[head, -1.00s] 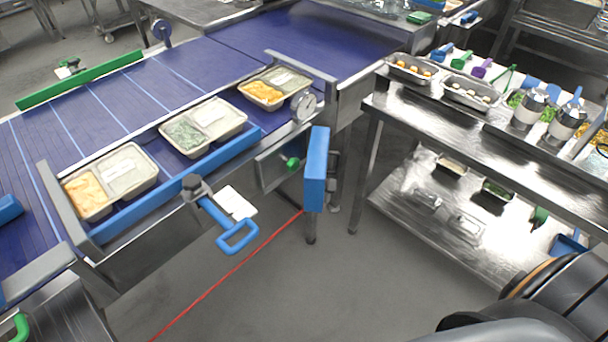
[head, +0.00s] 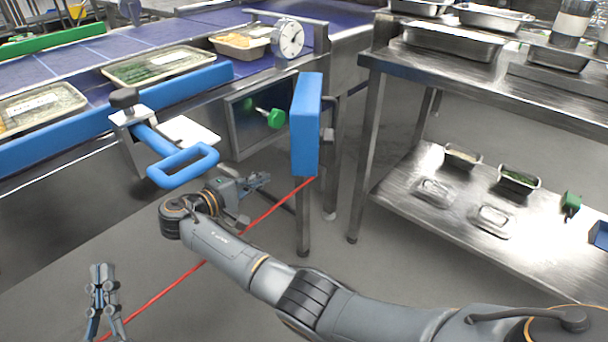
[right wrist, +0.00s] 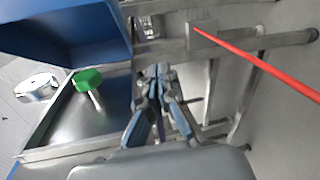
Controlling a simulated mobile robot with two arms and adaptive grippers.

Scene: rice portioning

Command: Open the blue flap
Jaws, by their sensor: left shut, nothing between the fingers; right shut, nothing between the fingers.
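The blue flap (head: 305,125) is an upright, box-like blue panel beside the conveyor frame, its narrow edge and one broad face showing. In the right wrist view, a large blue panel (right wrist: 65,30) fills the upper left and appears to be the same flap. My right gripper (head: 262,180) is shut and empty, low and left of the flap, apart from it in the head view. It also shows in the right wrist view (right wrist: 161,70), below and right of the panel. My left gripper (head: 103,268) is shut and empty at the lower left, far from the flap.
A blue handle (head: 184,166) projects from the conveyor above my right gripper. A green knob (head: 276,118) sits on a metal plate left of the flap. Food trays (head: 158,66) lie on the conveyor. A steel shelf table (head: 470,88) stands at right. Floor between is open.

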